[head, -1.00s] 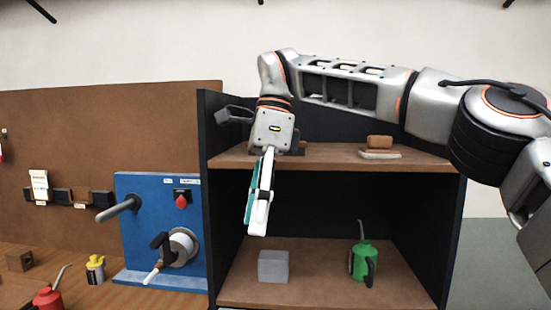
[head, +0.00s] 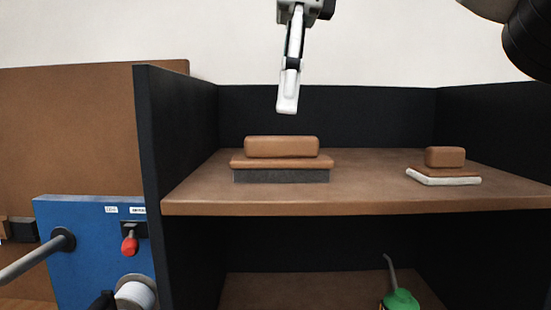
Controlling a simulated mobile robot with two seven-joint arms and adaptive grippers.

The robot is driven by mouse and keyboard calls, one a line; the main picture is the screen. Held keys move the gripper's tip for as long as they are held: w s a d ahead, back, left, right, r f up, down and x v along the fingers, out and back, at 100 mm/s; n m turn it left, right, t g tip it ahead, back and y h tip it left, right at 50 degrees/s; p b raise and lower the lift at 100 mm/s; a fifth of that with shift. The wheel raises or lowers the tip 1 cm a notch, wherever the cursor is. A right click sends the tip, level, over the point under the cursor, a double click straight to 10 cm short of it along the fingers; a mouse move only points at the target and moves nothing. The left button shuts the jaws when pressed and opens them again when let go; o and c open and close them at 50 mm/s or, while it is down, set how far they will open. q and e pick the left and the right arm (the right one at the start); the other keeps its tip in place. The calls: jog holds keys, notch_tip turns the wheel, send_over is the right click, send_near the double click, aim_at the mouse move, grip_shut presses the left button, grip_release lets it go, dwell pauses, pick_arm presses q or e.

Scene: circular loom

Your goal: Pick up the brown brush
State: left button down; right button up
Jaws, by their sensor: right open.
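The brown brush (head: 281,160) lies on the upper shelf, left of its middle. It has a brown block handle on a wider brown base, with dark grey bristles facing down. My right gripper (head: 287,105) hangs from the top of the head view, above the brush and apart from it. I see it edge-on, with one white finger pointing down; it is open and holds nothing. My left gripper is not in view.
A smaller brown block with a white pad (head: 444,178) sits on the right of the upper shelf (head: 365,202). Black side and back walls enclose the shelf. A green oil can (head: 400,299) stands below. A blue panel (head: 90,240) with handles is at the left.

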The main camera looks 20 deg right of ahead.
aim_at(282, 141)
jog(key=shift+s+f, duration=0.25)
jog(key=shift+f, duration=0.45)
jog(key=shift+w+a+f, duration=0.1)
jog(key=shift+w+f, duration=0.05)
jog(key=shift+f, duration=0.2)
jog(key=shift+s+a+f, duration=0.1)
jog(key=shift+a+f, duration=0.05)
jog(key=shift+f, duration=0.65)
jog(key=shift+s+a+f, duration=0.1)
jog(key=shift+a+f, duration=0.05)
jog(key=shift+f, duration=0.7)
jog(key=shift+s+a+f, duration=0.1)
jog(key=shift+a+f, duration=0.05)
jog(key=shift+f, duration=0.65)
jog(key=c, duration=1.3)
